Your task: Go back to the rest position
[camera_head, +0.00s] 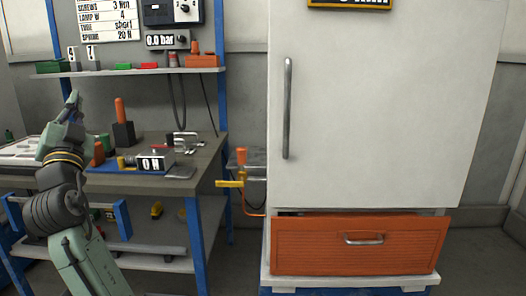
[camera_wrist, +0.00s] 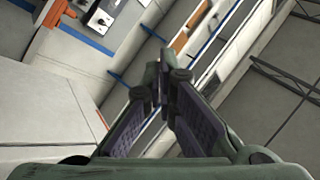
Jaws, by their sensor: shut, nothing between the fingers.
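My gripper (camera_head: 72,104) is at the left in the head view, raised on my arm in front of the workbench and pointing up. In the wrist view my gripper (camera_wrist: 160,88) shows its two dark-padded fingers meeting at the tips. It is shut with nothing between the fingers. It looks clear of the bench and the shelf, though its exact distance from the shelf edge cannot be told.
The workbench (camera_head: 205,160) holds a block with an orange-handled tool (camera_head: 122,125) and a small box with a display (camera_head: 152,162). A shelf (camera_head: 130,71) is above it. A white cabinet (camera_head: 375,110) with an orange drawer (camera_head: 420,243) stands to the right.

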